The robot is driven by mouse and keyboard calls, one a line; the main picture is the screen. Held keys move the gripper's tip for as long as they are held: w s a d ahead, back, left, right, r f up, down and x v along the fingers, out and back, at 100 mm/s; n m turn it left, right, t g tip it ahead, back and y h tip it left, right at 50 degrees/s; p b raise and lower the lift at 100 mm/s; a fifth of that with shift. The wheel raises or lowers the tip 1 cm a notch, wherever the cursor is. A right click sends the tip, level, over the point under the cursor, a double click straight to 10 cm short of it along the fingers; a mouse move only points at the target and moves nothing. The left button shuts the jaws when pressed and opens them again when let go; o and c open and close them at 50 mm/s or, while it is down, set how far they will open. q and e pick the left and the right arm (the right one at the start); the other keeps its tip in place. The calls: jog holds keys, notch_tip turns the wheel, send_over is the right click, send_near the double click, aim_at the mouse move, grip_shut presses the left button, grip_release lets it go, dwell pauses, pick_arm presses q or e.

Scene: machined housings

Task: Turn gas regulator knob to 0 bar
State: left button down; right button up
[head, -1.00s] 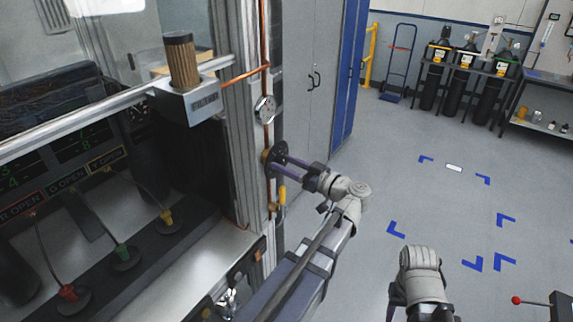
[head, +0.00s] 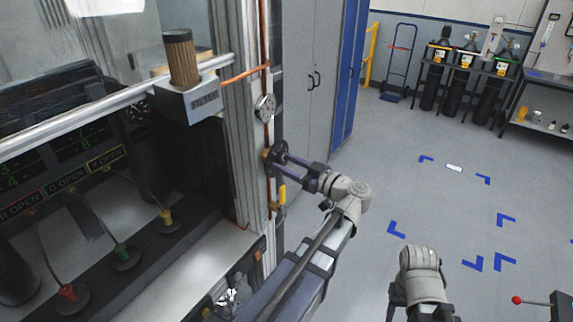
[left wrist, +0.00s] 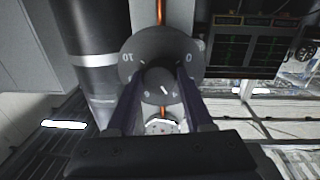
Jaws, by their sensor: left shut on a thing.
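The gas regulator knob (left wrist: 158,84) is a dark round knob with a short white mark, in front of a grey dial disc (left wrist: 137,58). The disc shows 10 at upper left and 0 at upper right in the left wrist view; the white mark points to lower right. In the head view the regulator (head: 279,151) sits on a copper pipe at the cabinet's edge. My left gripper (head: 285,160) is shut on the knob, one finger on each side; its fingers also show in the left wrist view (left wrist: 160,95). My right gripper is out of view.
A round gauge (head: 264,108) is on the copper pipe above the regulator; its face is too small to read. A yellow-handled valve (head: 282,194) is just below. A machine with a metal rail (head: 100,107) fills the left. The floor at right is open.

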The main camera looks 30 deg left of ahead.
pick_arm(q)
jog(key=n, duration=0.5)
jog(key=shift+f+n+b, duration=0.1)
jog(key=shift+n+b, duration=0.3)
jog(key=n, duration=0.4)
jog(key=shift+w+n+g+y, duration=0.1)
jog(key=shift+n+g+y, duration=0.2)
jog(key=n, duration=0.4)
jog(key=shift+n+g+b, duration=0.3)
jog(key=shift+n, duration=2.3)
jog(key=shift+n+g, duration=0.3)
jog(key=shift+c, duration=1.4)
grip_release()
jog(key=shift+d, duration=0.1)
jog(key=d, duration=0.7)
jog(key=shift+s+d+f+b, duration=0.2)
jog(key=shift+d+f+b, duration=0.1)
jog(key=shift+d, duration=0.05)
